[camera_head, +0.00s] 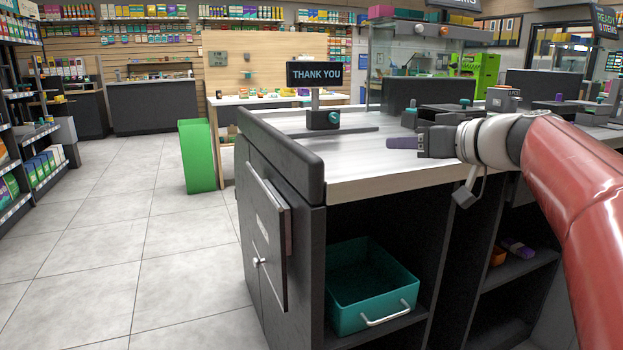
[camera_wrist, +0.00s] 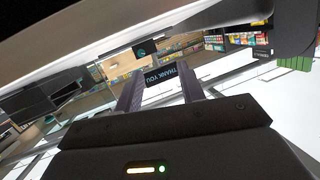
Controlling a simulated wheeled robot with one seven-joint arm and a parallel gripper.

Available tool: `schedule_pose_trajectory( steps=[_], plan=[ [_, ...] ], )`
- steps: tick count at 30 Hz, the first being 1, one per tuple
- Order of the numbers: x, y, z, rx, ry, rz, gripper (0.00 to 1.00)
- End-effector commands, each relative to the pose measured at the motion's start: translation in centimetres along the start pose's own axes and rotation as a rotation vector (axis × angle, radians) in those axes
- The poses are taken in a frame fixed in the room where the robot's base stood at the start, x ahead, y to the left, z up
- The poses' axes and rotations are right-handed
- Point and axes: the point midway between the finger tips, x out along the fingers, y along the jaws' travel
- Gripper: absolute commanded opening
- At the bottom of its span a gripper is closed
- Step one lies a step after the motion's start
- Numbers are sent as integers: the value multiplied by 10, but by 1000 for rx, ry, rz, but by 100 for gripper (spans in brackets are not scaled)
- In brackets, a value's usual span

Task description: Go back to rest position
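My gripper (camera_head: 392,143) is at the end of my red arm, above the pale counter top (camera_head: 372,172) in the head view, with its purple fingers pointing left. In the wrist view, the two fingers of my gripper (camera_wrist: 158,88) stand apart with nothing held between them. The black "THANK YOU" sign (camera_head: 315,74) stands on the counter to the left of my gripper, and the wrist view shows it (camera_wrist: 161,75) beyond the fingertips.
A teal bin (camera_head: 372,287) with a pale handle sits on the open shelf under the counter. A dark raised edge (camera_head: 279,153) runs along the counter's left end. A green panel (camera_head: 197,157) stands behind. The tiled floor (camera_head: 125,225) at left is clear.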

Motion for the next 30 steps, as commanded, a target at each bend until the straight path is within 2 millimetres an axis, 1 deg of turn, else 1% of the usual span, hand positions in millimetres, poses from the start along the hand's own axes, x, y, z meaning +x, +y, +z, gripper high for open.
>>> schedule_pose_trajectory(
  steps=[1,5,8,10,11,12,14,15,17,18,21,24,25,27,30],
  plan=[
    [0,-11,11,18,-38,0,39],
    [-4,-36,48,79,-156,17,39],
    [-11,-59,84,130,-264,45,39],
    [-21,-77,116,168,-355,79,39],
    [-27,-85,133,186,-398,99,39],
    [-37,-96,158,209,-460,132,39],
    [-55,-111,196,238,-550,195,39],
    [-68,-118,221,251,-604,241,39],
    [-88,-126,256,264,-670,312,39],
    [-100,-129,276,267,-704,358,39],
    [-125,-132,316,266,-761,456,39],
    [-140,-131,338,259,-783,520,39],
    [-143,-131,342,258,-787,531,39],
    [-146,-130,347,256,-792,549,39],
    [-148,-130,349,257,-794,556,39]
  ],
)
